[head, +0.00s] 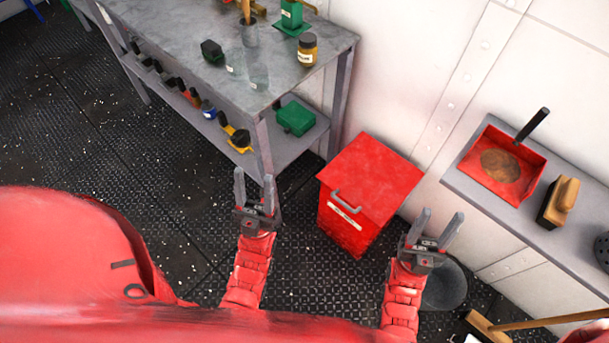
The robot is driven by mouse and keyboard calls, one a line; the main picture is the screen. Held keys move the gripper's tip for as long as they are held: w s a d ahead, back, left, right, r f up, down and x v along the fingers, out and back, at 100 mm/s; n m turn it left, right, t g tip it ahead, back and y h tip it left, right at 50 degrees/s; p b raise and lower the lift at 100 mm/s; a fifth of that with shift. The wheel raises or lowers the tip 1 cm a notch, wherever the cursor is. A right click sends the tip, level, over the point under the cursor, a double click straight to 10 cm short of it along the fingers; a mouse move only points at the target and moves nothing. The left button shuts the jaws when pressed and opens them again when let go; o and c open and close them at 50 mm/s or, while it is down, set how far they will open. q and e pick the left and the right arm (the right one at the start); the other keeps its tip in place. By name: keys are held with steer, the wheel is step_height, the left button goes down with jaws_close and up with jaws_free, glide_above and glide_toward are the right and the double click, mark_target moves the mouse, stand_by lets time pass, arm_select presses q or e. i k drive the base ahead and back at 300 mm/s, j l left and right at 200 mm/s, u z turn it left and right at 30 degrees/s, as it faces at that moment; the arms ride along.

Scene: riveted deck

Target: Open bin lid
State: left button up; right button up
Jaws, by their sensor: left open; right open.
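The red bin (343,227) stands on the floor against the wall, in the middle of the head view. Its flat red lid (372,172) lies closed on top. A grey handle (346,202) shows at the lid's front edge, above a white label. My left gripper (255,190) is open and empty, to the left of the bin and apart from it. My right gripper (436,227) is open and empty, to the right of the bin. Both grippers point up in the picture, away from my body.
A grey metal workbench (180,45) with jars and tools stands behind and left of the bin. A wall shelf (465,183) at the right holds a red dustpan (478,170) and a brush (558,202). A dark round bucket-like thing (446,288) is partly hidden by my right arm.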

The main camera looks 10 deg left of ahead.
mark_target(375, 180)
steer(key=k+l+u, duration=0.15)
steer(key=u, duration=0.25)
steer(key=k+l+u, duration=0.2)
steer(key=u, duration=0.15)
